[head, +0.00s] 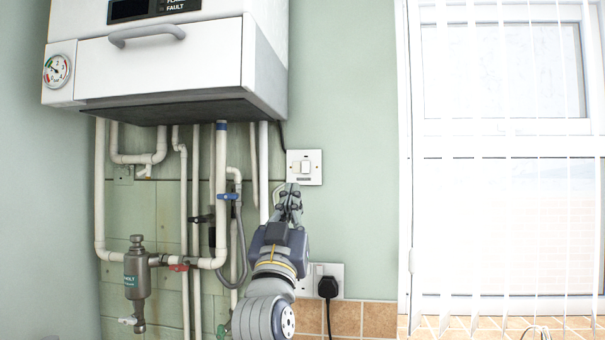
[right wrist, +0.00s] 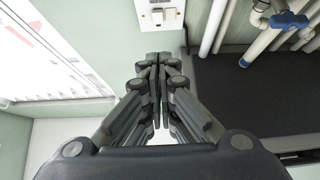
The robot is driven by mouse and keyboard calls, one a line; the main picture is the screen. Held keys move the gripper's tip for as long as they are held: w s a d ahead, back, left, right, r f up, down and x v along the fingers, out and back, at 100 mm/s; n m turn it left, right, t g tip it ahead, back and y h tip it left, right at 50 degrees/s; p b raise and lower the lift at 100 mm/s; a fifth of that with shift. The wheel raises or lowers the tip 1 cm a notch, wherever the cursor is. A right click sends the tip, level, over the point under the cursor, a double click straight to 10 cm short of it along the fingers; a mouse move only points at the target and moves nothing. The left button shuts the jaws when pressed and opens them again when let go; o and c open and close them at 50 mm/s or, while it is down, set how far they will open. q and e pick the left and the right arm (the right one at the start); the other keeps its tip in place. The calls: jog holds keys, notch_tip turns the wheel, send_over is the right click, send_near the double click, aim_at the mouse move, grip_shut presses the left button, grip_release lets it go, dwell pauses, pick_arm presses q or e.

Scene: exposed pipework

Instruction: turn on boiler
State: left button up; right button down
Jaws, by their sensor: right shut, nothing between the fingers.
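The white boiler (head: 160,58) hangs on the wall at the upper left in the head view. It has a grey handle, a round pressure gauge (head: 57,71) and a dark display (head: 130,10). A white switch plate (head: 304,167) with a rocker is on the wall right of the pipes. It also shows at the top of the right wrist view (right wrist: 160,15). My right gripper (head: 290,188) is shut and empty, with its fingertips just below the switch plate. In the right wrist view its closed fingers (right wrist: 158,60) point towards the plate; contact cannot be told. My left gripper is not in view.
White pipes (head: 100,190) run down below the boiler, with a grey filter (head: 137,275) and a red valve (head: 178,267). A socket with a black plug (head: 328,287) is beside my right arm. A window with blinds (head: 500,160) is at right.

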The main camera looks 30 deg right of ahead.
aim_at(303, 173)
jog(key=shift+w+d+f+p+x, duration=0.35)
jog(key=shift+p+x, duration=0.65)
jog(key=shift+x, duration=1.1)
jog(key=shift+w+f+p+x, duration=0.1)
jog(key=shift+f+p+x, duration=0.3)
jog(key=shift+p+x, duration=1.15)
jog(key=shift+w+d+f+p+x, duration=0.25)
jog(key=shift+f+p+x, duration=0.15)
jog(key=shift+x, duration=2.25)
